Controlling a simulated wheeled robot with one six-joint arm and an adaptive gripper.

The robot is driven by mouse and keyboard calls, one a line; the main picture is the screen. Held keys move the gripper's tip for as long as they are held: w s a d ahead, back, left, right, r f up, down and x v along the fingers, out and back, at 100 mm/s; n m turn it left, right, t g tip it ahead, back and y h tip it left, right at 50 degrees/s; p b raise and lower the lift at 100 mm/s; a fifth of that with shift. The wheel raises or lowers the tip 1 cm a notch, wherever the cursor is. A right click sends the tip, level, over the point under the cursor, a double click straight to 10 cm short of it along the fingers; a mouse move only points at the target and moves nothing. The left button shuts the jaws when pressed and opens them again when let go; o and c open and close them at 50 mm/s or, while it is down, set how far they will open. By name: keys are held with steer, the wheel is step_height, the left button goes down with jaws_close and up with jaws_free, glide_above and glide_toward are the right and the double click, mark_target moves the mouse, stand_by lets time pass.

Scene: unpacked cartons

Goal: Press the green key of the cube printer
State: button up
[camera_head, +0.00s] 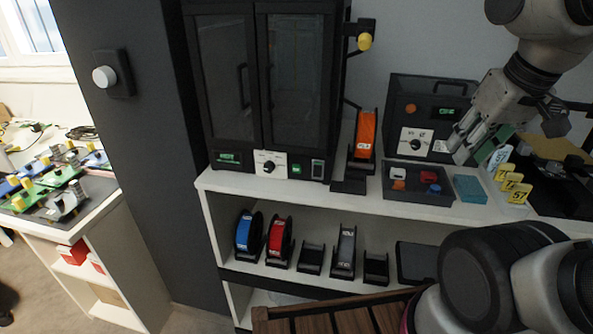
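The tall black cabinet with two glass doors (266,80) stands at the back of the white shelf unit, and I take it to be the cube printer. Its lower front panel carries a green display (228,158), a white dial plate with a black knob (268,165), a small green key (297,169) and a grey switch (318,169). The key is in plain view. My gripper (458,148) is well to the right of it, in front of a smaller black box (432,105) with a dial and green display. The gap between its fingertips is unclear.
An orange spool holder (364,140) stands right of the cabinet. A grey tray with small parts (418,184), a teal block (470,189) and yellow number tags (510,188) lie farther right. A dark column (130,150) stands left.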

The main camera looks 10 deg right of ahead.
jaws_close()
stand_by(0.6)
steer(key=shift+w, duration=0.1)
stand_by(0.4)
